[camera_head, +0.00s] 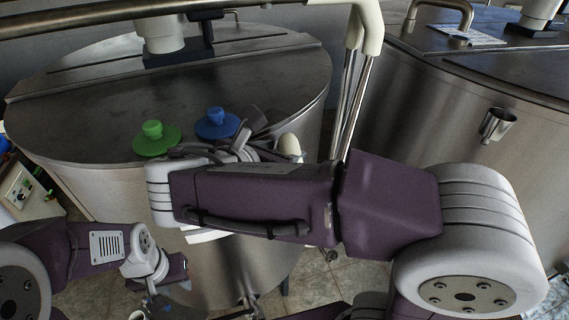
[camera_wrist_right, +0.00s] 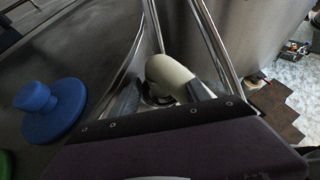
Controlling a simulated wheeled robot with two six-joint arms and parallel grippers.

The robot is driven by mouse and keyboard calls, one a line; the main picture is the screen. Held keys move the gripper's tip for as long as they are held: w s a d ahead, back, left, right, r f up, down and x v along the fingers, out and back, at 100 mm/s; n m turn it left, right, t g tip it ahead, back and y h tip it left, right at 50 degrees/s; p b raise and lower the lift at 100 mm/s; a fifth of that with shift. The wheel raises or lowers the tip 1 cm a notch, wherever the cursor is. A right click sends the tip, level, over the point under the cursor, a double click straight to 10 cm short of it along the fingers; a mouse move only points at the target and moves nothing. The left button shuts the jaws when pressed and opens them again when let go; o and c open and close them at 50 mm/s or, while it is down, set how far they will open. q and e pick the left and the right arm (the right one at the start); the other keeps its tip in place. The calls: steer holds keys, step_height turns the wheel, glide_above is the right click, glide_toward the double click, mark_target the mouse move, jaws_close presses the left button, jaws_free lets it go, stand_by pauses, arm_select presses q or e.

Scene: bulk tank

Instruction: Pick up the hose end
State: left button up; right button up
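The cream-coloured hose end (camera_head: 289,145) shows at the tank's right rim in the head view, just past my right gripper (camera_head: 266,136). In the right wrist view, the hose end (camera_wrist_right: 170,74) is a rounded, bent cream piece ahead of the hand. The grey fingers of my right gripper (camera_wrist_right: 162,98) stand apart, one on each side of it. I cannot tell whether they touch it. My left gripper (camera_head: 168,305) is low at the bottom left in the head view, partly cut off, and its finger opening is unclear. My right forearm hides part of the tank front.
A round steel tank (camera_head: 90,110) carries a green knobbed lid (camera_head: 155,140) and a blue knobbed lid (camera_head: 217,124). Steel pipes (camera_head: 352,100) rise behind the hose end. Another tank (camera_head: 430,100) with a steel cup (camera_head: 497,124) stands right.

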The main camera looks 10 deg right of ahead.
steer(key=shift+w+d+f, duration=0.1)
steer(key=shift+w+d, duration=0.15)
steer(key=shift+w, duration=0.1)
jaws_close()
step_height(320, 180, up, 9)
steer(key=shift+d+r, duration=0.15)
steer(key=shift+r, duration=0.4)
